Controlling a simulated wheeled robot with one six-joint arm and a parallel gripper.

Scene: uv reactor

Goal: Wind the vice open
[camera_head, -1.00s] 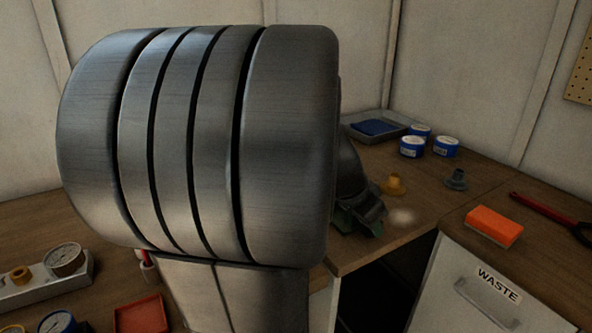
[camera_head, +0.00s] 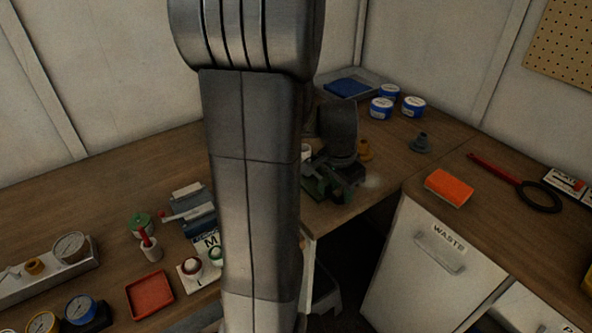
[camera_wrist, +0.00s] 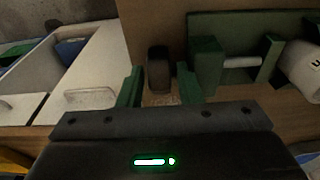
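In the wrist view a green vice (camera_wrist: 230,24) has two upright green blocks with a pale rod between them. A dark rounded knob (camera_wrist: 158,68) stands to the left of these blocks. My gripper (camera_wrist: 159,86) is open, with one green finger on either side of the knob and narrow gaps showing; I cannot tell whether it touches. In the head view the green vice (camera_head: 314,188) seems to sit at the bench's front edge, mostly hidden by my gripper (camera_head: 340,178) and arm.
A white cylinder (camera_wrist: 302,68) lies right of the vice. Blue tubs (camera_head: 382,108), a brass part (camera_head: 365,150) and a grey part (camera_head: 420,142) stand behind. An orange block (camera_head: 449,188) sits above the waste drawer (camera_head: 440,250). A red tray (camera_head: 150,296) lies left.

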